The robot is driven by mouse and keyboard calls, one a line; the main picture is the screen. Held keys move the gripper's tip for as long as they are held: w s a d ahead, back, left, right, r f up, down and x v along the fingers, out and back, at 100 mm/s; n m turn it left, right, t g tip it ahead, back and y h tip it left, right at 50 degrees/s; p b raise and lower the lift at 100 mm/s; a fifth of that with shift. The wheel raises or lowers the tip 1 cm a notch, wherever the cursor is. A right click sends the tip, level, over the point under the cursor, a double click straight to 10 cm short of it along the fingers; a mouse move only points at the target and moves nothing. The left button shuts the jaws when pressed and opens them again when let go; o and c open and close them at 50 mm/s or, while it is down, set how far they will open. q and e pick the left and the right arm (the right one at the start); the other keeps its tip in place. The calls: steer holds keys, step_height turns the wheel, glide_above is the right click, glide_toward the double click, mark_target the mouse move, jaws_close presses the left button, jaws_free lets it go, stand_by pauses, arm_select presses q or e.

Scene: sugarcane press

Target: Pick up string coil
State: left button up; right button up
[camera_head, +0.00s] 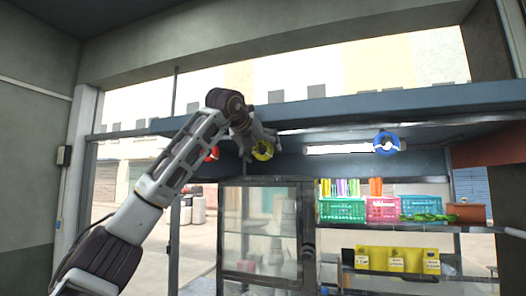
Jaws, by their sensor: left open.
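Coils hang in a row under the blue-grey overhead beam: a red coil (213,153), a yellow coil (263,151) and a blue coil (386,143). My left arm reaches up from the lower left. My left gripper (257,143) is open at the yellow coil, with its fingers around or just in front of it; I cannot tell if they touch it. The arm and gripper partly cover the red coil and the upper edge of the yellow one. The blue coil is clear of the gripper, to the right. My right gripper is not in view.
The overhead beam (440,101) runs close above the gripper. Below stands a glass-fronted cabinet (260,235). On a shelf at right are a green basket (342,210), a pink basket (382,209) and a teal basket (421,206). Yellow signed boxes (397,260) stand lower.

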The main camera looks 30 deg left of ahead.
arm_select(q)
steer(key=c, duration=1.1)
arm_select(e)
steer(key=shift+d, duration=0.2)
arm_select(q)
steer(key=shift+o, duration=0.2)
steer(key=shift+r, duration=0.25)
steer(key=shift+r, duration=0.5)
steer(key=shift+s+d+b, duration=0.15)
steer(key=shift+s+b, duration=0.15)
steer(key=shift+s, duration=0.3)
steer(key=s+d+b, duration=0.1)
steer(key=s+b, duration=0.3)
steer(key=s, duration=1.2)
steer(key=shift+s+d, duration=0.35)
steer(key=shift+d, duration=0.05)
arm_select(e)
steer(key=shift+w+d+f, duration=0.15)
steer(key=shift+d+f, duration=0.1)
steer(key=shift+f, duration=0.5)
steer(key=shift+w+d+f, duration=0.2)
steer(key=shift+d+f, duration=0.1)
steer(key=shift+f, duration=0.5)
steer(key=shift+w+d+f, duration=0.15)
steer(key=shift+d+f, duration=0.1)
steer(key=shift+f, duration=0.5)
